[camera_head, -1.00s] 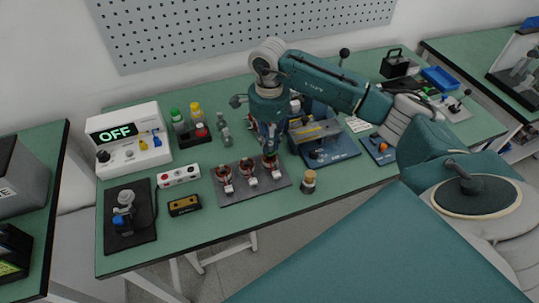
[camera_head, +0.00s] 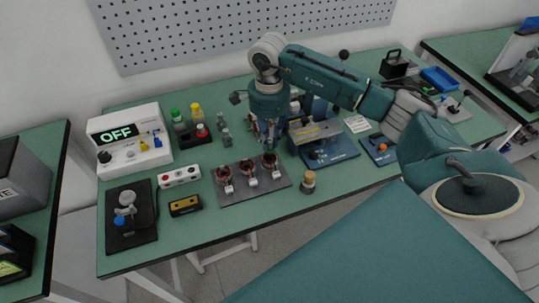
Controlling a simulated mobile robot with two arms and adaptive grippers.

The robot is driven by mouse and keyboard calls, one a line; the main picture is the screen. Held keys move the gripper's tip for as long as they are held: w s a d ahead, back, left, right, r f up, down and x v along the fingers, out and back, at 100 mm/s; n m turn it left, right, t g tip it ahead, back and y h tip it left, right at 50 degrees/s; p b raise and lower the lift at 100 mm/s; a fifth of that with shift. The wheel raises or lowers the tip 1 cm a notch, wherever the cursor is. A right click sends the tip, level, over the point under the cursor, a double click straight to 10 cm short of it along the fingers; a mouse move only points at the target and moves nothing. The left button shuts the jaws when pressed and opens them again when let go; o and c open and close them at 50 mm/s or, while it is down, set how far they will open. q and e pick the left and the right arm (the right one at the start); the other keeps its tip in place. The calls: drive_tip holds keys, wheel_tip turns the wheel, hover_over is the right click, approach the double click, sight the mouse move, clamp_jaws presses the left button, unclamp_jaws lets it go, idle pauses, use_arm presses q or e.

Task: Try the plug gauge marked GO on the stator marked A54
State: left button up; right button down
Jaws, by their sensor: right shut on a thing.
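Three copper-wound stators stand in a row on a dark grey mat (camera_head: 236,198): a left one (camera_head: 224,174), a middle one (camera_head: 247,170) and a right one (camera_head: 270,162). Their markings are too small to read. My right gripper (camera_head: 269,142) points down just above the right stator. It is shut on a slim thing that I take for a plug gauge; it is mostly hidden between the fingers, and no mark is legible. Whether it touches the stator I cannot tell. My left gripper is not in view.
A white tester (camera_head: 131,158) reading OFF stands at the left, behind a black stand (camera_head: 141,237). Small grey pieces (camera_head: 226,138) and a rack with green and yellow bottles (camera_head: 194,139) stand behind the mat. A wooden-topped jar (camera_head: 308,182) is right of it; a blue fixture (camera_head: 331,152) stands beyond.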

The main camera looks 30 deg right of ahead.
sight(269, 140)
drive_tip(key=shift+r, duration=0.1)
drive_tip(key=shift+r+p, duration=1.4)
drive_tip(key=shift+r, duration=1.05)
